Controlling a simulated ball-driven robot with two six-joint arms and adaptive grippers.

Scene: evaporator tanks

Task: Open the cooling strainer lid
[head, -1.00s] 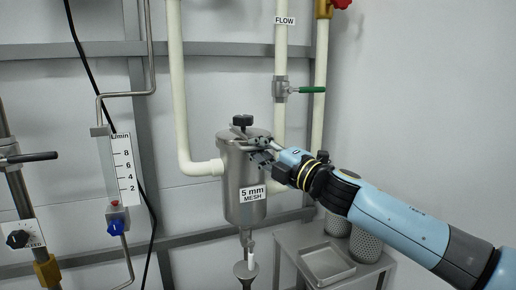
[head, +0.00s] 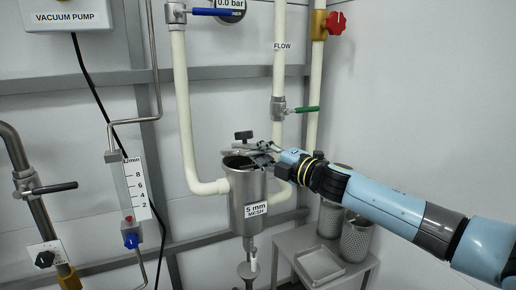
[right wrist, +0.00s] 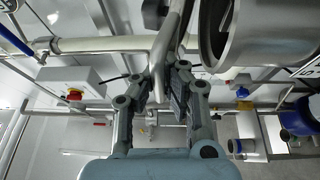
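The cooling strainer (head: 248,205) is a steel cylinder labelled "5 mm MESH" on the wall piping. Its dark opening shows at the top, and its round body also shows in the right wrist view (right wrist: 275,40). The lid (head: 238,151) is tilted up off the rim, with a black knob (head: 243,135) above it. My right gripper (head: 262,155) is at the lid's right side. The contact is partly hidden. My left gripper is not in view.
A pale pipe (head: 187,120) runs into the strainer's left side. A green-handled valve (head: 279,109) is above right. A small steel table (head: 290,240) below right bears a tray (head: 320,266) and mesh baskets (head: 356,238). A flow meter (head: 137,188) stands left.

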